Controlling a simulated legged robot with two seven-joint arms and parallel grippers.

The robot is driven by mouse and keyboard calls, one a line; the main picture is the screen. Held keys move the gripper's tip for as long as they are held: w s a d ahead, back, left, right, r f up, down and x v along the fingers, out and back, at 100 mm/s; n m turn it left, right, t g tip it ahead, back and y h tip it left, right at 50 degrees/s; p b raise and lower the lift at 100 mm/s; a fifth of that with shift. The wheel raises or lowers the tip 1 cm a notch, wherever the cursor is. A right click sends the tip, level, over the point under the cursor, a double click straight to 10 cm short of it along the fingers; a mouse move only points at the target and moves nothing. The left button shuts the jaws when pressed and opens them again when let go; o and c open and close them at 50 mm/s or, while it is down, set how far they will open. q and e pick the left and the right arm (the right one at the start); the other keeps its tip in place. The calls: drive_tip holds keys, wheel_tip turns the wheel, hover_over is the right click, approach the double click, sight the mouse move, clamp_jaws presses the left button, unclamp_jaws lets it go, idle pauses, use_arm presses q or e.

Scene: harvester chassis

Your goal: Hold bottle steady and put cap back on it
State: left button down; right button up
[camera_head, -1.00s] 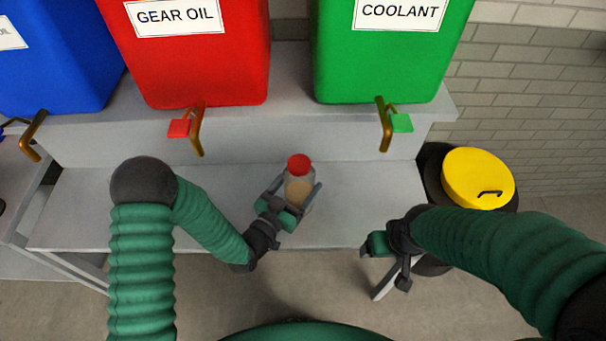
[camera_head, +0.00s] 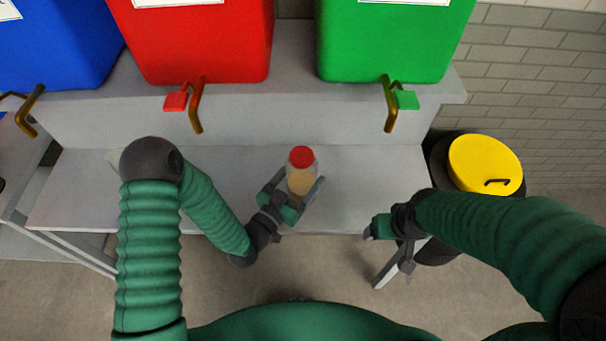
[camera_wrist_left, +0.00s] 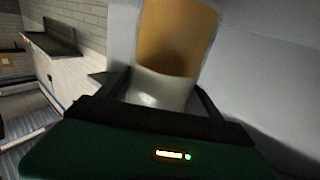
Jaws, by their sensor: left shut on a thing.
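A clear bottle (camera_head: 301,182) with a tan filling stands upright above the grey bench, with a red cap (camera_head: 301,157) on its top. My left gripper (camera_head: 303,195) is shut around the bottle's body, one finger on each side. In the left wrist view the bottle (camera_wrist_left: 178,45) rises between the fingers, tan above and pale below; its top is out of that view. My right gripper (camera_head: 372,257) is to the right of the bottle, past the bench's front edge. Its fingers look spread and it appears empty.
The grey bench (camera_head: 90,195) has free room around the bottle. Blue (camera_head: 55,40), red (camera_head: 195,40) and green (camera_head: 395,45) containers with brown taps stand on the raised shelf behind. A black bin with a yellow lid (camera_head: 485,165) stands at right, near my right arm.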

use_arm(q)
drive_tip(key=shift+w+a+f, duration=0.1)
drive_tip(key=shift+w+f, duration=0.15)
drive_tip(key=shift+f, duration=0.1)
drive_tip(key=shift+c, duration=0.9)
unclamp_jaws()
drive_tip(key=shift+w+f, duration=0.15)
drive_tip(key=shift+w, duration=0.05)
drive_tip(key=shift+o, duration=0.5)
drive_tip(key=shift+s+r, duration=0.2)
drive_tip(key=shift+w+r+p, duration=0.1)
drive_tip(key=shift+r+p, duration=0.25)
drive_tip(key=shift+s+a+f, duration=0.1)
drive_tip(key=shift+s, duration=0.2)
drive_tip(key=b+v, duration=0.1)
drive_tip(key=v, duration=0.8)
drive_tip(key=shift+s+a, duration=0.15)
drive_tip(key=shift+p+v, duration=0.75)
drive_tip(key=shift+v, duration=0.25)
use_arm(e)
drive_tip(key=shift+w+r, duration=0.3)
drive_tip(key=shift+r, duration=0.1)
